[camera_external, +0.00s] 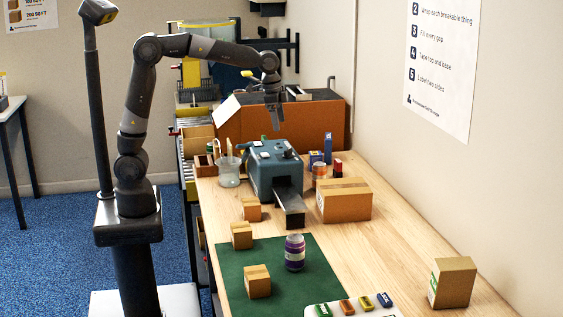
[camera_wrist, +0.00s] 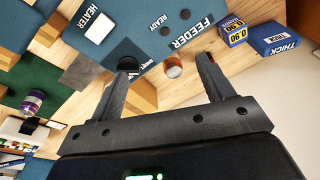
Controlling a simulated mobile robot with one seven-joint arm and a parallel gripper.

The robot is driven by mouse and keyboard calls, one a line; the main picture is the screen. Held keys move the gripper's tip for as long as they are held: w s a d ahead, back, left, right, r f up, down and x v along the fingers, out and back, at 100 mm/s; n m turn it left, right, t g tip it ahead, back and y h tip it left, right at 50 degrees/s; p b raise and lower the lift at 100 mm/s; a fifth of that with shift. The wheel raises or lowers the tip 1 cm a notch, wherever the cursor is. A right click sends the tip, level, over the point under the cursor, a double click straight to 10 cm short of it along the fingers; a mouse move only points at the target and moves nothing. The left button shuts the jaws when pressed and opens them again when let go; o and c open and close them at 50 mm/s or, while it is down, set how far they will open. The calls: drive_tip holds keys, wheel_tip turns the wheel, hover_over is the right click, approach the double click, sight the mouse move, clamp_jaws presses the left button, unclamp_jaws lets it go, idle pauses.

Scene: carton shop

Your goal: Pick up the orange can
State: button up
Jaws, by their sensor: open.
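The orange can (camera_external: 319,171) stands on the wooden table behind the large carton, beside the blue tape machine. Its lower part is hidden by the carton in the external view. The orange can also shows in the wrist view (camera_wrist: 172,67), small, in the gap between my fingers and beyond their tips. My gripper (camera_external: 275,124) is open and empty, high above the machine, to the left of the can in the external view. My gripper's two fingers also show spread apart in the wrist view (camera_wrist: 166,76).
The blue machine (camera_external: 262,172), marked FEEDER, stands close to the can. A large carton (camera_external: 345,203) is in front of the can. Small blue boxes (camera_wrist: 272,38) lie near it. A purple-banded jar (camera_external: 295,252) and small cartons stand on or near the green mat (camera_external: 235,281).

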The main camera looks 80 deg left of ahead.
sight(319, 164)
drive_tip(key=w+d+f+m, duration=0.1)
drive_tip(key=w+f, duration=0.2)
drive_tip(key=w, duration=0.1)
drive_tip(key=w+d+f+g, duration=0.1)
drive_tip(key=w+d+f, duration=0.1)
drive_tip(key=w+f, duration=0.2)
drive_tip(key=w+d+f+m+g, duration=0.1)
drive_tip(key=w+d+f, duration=0.1)
drive_tip(key=w, duration=0.3)
drive_tip(key=shift+w+f+m, duration=0.2)
drive_tip(key=shift+f+m, duration=0.1)
drive_tip(key=shift+f, duration=0.6)
wheel_tip(319, 164, down, 6)
drive_tip(key=shift+w+r, duration=0.1)
drive_tip(key=shift+w+a+f, duration=0.15)
drive_tip(key=shift+a+f, duration=0.05)
drive_tip(key=shift+f, duration=1.15)
drive_tip(key=shift+w+a+f, duration=0.1)
drive_tip(key=shift+a+f, duration=0.05)
drive_tip(key=shift+f, duration=1.2)
drive_tip(key=shift+c, duration=0.5)
drive_tip(key=c, duration=0.9)
